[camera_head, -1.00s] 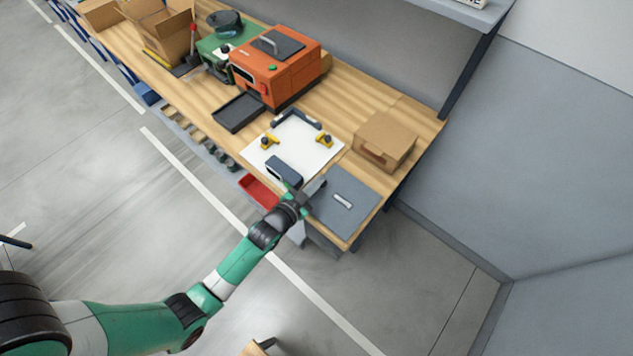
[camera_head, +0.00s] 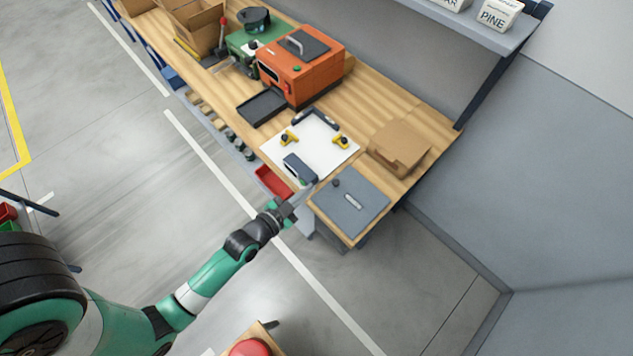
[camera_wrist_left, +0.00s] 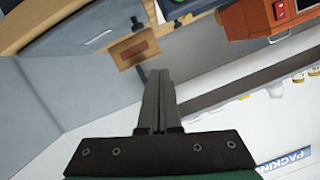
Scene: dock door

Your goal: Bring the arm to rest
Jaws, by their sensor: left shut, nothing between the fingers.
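My left gripper (camera_head: 292,207) is at the end of the green arm, just off the front edge of the wooden workbench (camera_head: 385,100), near the grey mat (camera_head: 350,203). In the left wrist view its two dark fingers (camera_wrist_left: 158,78) are together with nothing between them. The arm reaches from the lower left over the floor. My right gripper is in neither view.
On the bench are a white board (camera_head: 322,152) with yellow clamps, a dark block (camera_head: 299,166), a cardboard box (camera_head: 399,147), an orange machine (camera_head: 302,72) and a black tray (camera_head: 262,107). A red bin (camera_head: 272,182) sits below the edge. Open floor lies left.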

